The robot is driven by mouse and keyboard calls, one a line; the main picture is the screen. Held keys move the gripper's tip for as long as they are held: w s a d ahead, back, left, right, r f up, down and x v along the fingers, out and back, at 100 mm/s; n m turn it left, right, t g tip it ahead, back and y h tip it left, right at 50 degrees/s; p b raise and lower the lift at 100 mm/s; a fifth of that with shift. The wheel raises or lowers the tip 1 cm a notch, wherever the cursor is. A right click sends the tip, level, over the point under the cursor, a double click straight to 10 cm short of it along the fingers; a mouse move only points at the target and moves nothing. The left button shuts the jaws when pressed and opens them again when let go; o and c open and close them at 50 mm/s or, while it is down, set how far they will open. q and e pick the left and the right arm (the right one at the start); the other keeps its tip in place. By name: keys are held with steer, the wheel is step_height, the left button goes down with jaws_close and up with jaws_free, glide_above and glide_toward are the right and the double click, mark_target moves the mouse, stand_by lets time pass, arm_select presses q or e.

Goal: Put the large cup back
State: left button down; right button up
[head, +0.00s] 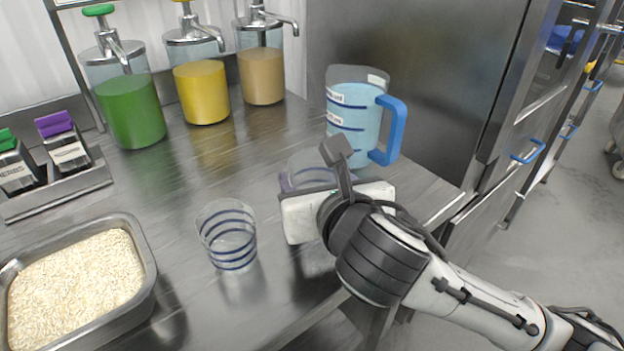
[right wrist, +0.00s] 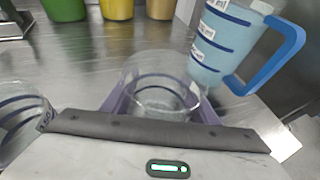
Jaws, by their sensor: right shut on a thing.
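My right gripper (head: 308,182) reaches in from the right and is shut on a clear cup (head: 312,163), with its purple fingers on either side of it. In the right wrist view, the held cup (right wrist: 160,82) is upright, looks empty and has a dark stripe. The gripper hides its lower part in the head view, so I cannot tell whether it touches the counter. A second clear cup with dark blue stripes (head: 228,236) stands empty to the left of the gripper. I cannot surely tell which cup is larger. My left gripper is out of view.
A blue-handled measuring jug (head: 354,112) of pale blue liquid stands just behind the held cup. A rice pan (head: 147,268) is at front left. Green, yellow and tan pump dispensers (head: 203,92) line the back. The counter (head: 180,190) is clear in the middle.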

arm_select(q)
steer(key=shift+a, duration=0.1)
arm_select(e)
steer(key=o, duration=1.3)
steer(key=shift+f, duration=0.15)
steer(key=shift+s+r, duration=0.15)
steer(key=shift+r, duration=0.2)
steer(key=p+v, duration=0.4)
steer(key=shift+s+r, duration=0.15)
steer(key=shift+r, duration=0.15)
steer(key=p+v, duration=0.4)
steer(key=v, duration=0.2)
steer(key=shift+s+d+f, duration=0.1)
steer(key=shift+f, duration=0.05)
steer(key=shift+s+d, duration=0.1)
steer(key=shift+s, duration=0.35)
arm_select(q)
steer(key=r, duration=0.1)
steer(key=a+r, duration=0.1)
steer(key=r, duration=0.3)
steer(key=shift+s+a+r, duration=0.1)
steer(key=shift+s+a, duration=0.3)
arm_select(e)
steer(key=shift+s, duration=0.1)
